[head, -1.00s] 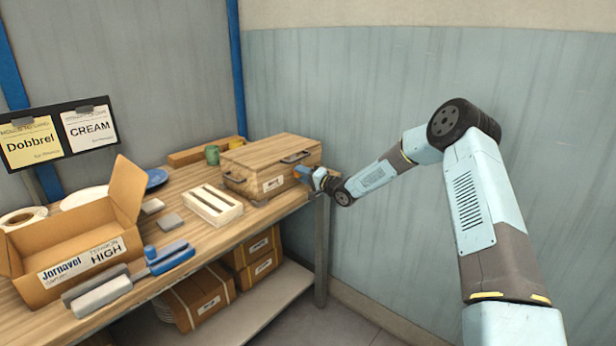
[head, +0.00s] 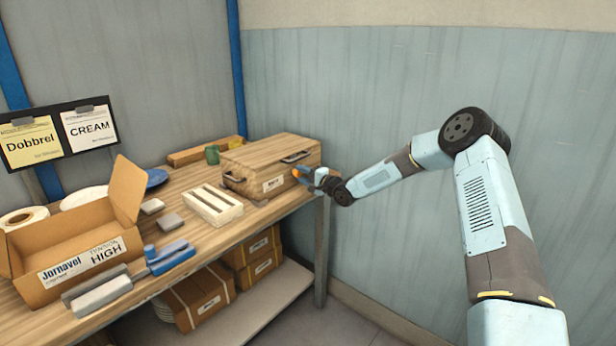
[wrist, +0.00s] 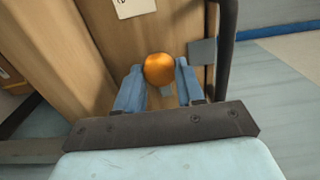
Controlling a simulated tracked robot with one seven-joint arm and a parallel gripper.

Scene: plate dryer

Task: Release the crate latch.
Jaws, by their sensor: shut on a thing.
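The wooden crate (head: 270,165) stands at the far right end of the workbench. An orange knob (wrist: 159,69), which appears to be the crate latch, sits on the crate's face in the wrist view. It also shows as a small orange spot in the head view (head: 295,173). My gripper (wrist: 158,82) is at that face, with one blue finger on each side of the knob, shut on it. In the head view my gripper (head: 306,175) reaches the crate's right end from the right. The latch's inner parts are hidden.
A dark handle (wrist: 226,45) stands close to the right finger. A slotted pale wooden block (head: 213,205), an open cardboard box (head: 75,240) and a blue-handled tool (head: 168,258) lie along the bench. Open floor lies to the right of the bench.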

